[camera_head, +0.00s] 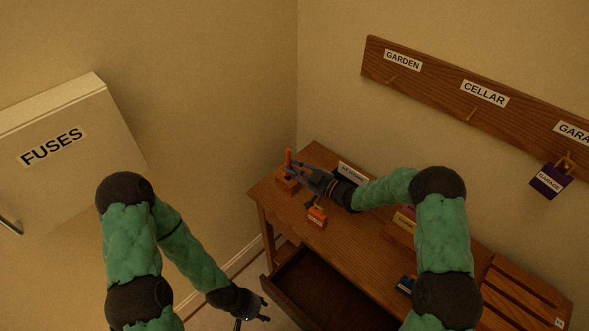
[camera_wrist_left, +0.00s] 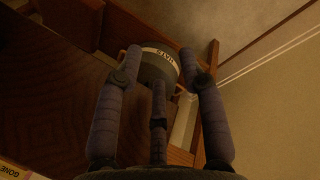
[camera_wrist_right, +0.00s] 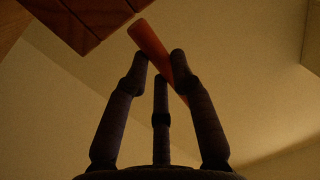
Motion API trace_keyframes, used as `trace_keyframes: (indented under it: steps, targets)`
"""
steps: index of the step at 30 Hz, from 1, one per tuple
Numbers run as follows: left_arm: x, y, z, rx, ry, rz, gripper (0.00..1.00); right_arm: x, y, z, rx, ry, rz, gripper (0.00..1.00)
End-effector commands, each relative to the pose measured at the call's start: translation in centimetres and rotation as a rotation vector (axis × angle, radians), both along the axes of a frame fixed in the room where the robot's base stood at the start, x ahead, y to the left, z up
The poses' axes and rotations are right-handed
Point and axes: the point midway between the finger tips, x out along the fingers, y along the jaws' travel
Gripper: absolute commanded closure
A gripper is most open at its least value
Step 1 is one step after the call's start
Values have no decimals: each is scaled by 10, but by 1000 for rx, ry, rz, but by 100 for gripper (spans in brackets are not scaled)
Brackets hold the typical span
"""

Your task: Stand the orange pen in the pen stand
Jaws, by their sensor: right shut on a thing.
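The orange pen (camera_head: 288,157) is roughly upright at the far left corner of the desk. It also shows in the right wrist view (camera_wrist_right: 149,42), slanting up from between the fingertips. My right gripper (camera_head: 294,171) is shut on it. The pen stand (camera_head: 286,186), a small reddish-brown block, is just below the gripper, partly hidden. A grooved wooden piece (camera_wrist_right: 85,15) is near the pen's top in the right wrist view. I cannot tell whether the pen's lower end is inside the stand. My left gripper (camera_head: 263,315) is open and low, in front of the desk.
An orange tagged item (camera_head: 316,217) lies near the right wrist on the desk (camera_head: 345,235). The drawer (camera_head: 310,285) is open below. A grey labelled round object (camera_wrist_left: 157,64) is beyond the left fingers.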

Motion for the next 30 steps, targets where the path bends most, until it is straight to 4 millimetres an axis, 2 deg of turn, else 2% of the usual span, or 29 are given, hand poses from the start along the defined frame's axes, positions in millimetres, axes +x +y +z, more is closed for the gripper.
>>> trace_keyframes:
  steps: [8,30]
  targets:
    - [0,0,0,0,0,0,60,0,0,0,-1,-1,0,100]
    - [0,0,-14,0,0,0,60,0,0,-16,-1,-1,0,100]
